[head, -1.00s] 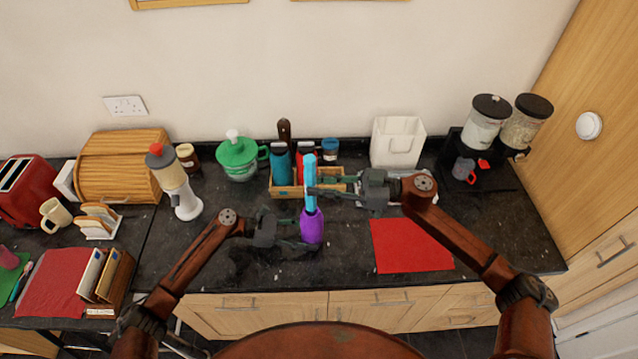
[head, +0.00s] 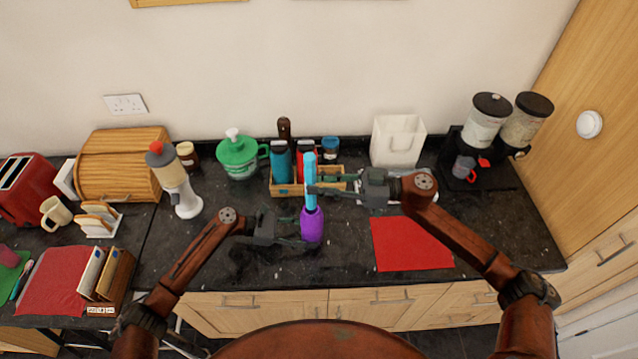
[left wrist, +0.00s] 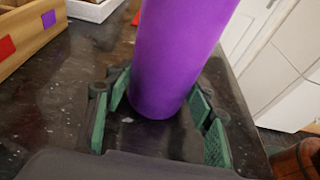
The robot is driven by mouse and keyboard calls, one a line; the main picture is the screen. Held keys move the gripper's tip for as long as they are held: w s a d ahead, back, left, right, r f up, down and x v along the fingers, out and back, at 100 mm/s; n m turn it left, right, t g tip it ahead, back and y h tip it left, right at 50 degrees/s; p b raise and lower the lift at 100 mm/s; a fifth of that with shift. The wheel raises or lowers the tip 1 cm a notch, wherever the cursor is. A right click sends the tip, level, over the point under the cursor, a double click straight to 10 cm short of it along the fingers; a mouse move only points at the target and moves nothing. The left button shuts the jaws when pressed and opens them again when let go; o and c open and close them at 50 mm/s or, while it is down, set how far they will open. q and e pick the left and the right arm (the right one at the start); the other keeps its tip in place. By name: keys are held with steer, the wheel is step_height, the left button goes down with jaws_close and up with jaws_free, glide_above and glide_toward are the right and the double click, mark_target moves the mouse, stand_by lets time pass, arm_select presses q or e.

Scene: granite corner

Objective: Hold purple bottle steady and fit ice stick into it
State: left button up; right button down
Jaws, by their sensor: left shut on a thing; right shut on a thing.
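The purple bottle (head: 311,226) stands upright on the dark counter near the middle. My left gripper (head: 306,234) is shut around its lower part; in the left wrist view the purple bottle (left wrist: 172,60) rises between the green finger pads. The light-blue ice stick (head: 310,182) is upright directly above the bottle, in line with it. Its lower end meets the bottle's mouth; I cannot tell how far inside it is. My right gripper (head: 316,184) is shut on the ice stick from the right, above the bottle.
A wooden crate (head: 284,190) with bottles and jars stands just behind. A red mat (head: 411,244) lies to the right, a white container (head: 397,141) behind it.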

steer(key=shift+f, duration=5.2)
steer(key=c, duration=1.7)
jaws_free()
steer(key=shift+f, duration=0.15)
steer(key=shift+o, duration=0.4)
steer(key=shift+f, duration=0.15)
arm_select(q)
steer(key=shift+f, duration=0.1)
arm_select(e)
steer(key=s+d, duration=0.1)
steer(key=d, duration=1.1)
steer(key=shift+s+r, duration=0.15)
steer(key=shift+r, duration=0.15)
arm_select(q)
steer(key=o, duration=0.9)
steer(key=shift+o, duration=0.2)
